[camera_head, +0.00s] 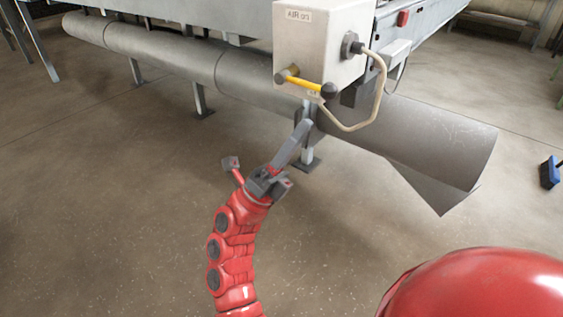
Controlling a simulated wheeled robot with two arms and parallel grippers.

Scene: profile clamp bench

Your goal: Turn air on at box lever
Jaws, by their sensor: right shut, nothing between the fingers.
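The light grey air box (311,42) with an "AIR" label is at the top centre. Its yellow lever (304,84) sits low on the front face, pivoting at the left and pointing right and slightly down to a black knob (328,91). My left gripper is not in view.
A beige cable (378,92) loops from the box's right side down below the knob. A large grey pipe (160,58) runs behind, with an open cut end at the right. A support post (308,150) stands under the box. A blue brush (550,172) is at the far right. The floor in front is clear.

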